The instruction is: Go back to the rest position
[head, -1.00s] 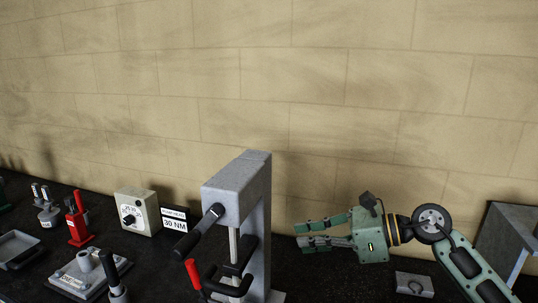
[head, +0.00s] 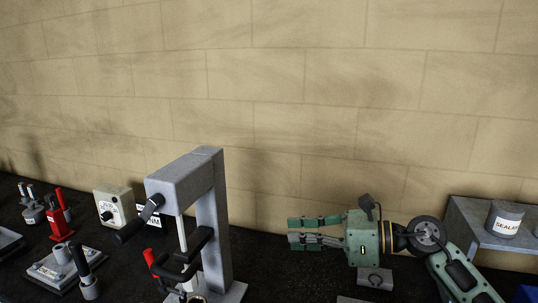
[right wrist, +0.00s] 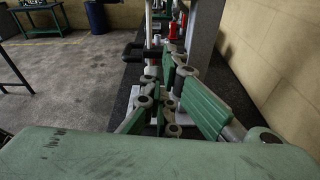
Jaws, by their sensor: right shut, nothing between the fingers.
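My right gripper (head: 316,232) shows in the head view right of the grey press frame (head: 211,205), above the dark bench. Its green fingers point left, are close together and hold nothing. A gap lies between the fingertips and the press column. In the right wrist view the green fingers (right wrist: 170,100) reach forward, with the press frame (right wrist: 205,25) beyond them. My left gripper is not in view.
A grey shelf (head: 470,212) with a can labelled SEALANT (head: 504,219) stands at the right. A red jack (head: 60,222), a dial box (head: 114,206) and a grey base plate (head: 52,270) stand left of the press. The wall closes off the back.

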